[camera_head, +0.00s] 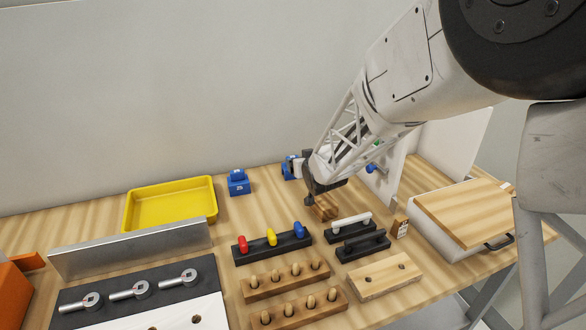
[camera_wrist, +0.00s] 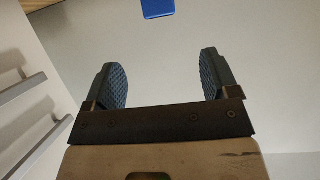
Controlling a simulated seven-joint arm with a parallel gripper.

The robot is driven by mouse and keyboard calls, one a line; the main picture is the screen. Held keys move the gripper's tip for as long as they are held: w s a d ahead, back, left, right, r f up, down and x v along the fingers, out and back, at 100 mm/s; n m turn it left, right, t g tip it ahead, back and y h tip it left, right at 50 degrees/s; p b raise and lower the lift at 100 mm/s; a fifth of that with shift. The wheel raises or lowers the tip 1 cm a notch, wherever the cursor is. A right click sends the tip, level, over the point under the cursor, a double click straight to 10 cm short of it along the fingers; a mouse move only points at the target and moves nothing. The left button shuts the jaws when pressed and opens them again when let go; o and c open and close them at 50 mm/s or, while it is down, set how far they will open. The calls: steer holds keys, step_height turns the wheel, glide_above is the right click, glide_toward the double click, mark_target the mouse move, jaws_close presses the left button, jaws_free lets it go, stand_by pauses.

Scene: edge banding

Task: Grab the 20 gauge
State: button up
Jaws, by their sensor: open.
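A blue gauge block marked 25 (camera_head: 238,184) stands on the bench, right of the yellow tray. A second blue block (camera_head: 289,168) is farther right, partly hidden behind my gripper; its number cannot be read. My gripper (camera_head: 311,188) is just right of and in front of that second block. In the wrist view my gripper (camera_wrist: 163,82) has its two dark, ribbed fingers wide apart with nothing between them. A blue piece (camera_wrist: 157,8) shows at the top edge of that view, beyond the fingertips and cut off by the frame.
A small wooden block (camera_head: 323,208) is below my gripper. A rack with red, yellow and blue handles (camera_head: 272,246) and wooden peg racks (camera_head: 285,281) lie in front. The yellow tray (camera_head: 170,221) is left; a wood-topped box (camera_head: 470,250) is right.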

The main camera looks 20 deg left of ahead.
steer(key=shift+w, duration=0.1)
steer(key=x, duration=0.6)
steer(key=shift+w+a+f, duration=0.2)
stand_by(0.7)
steer(key=shift+x, duration=2.55)
steer(key=c, duration=1.1)
steer(key=shift+o, duration=0.2)
step_height(320, 180, up, 10)
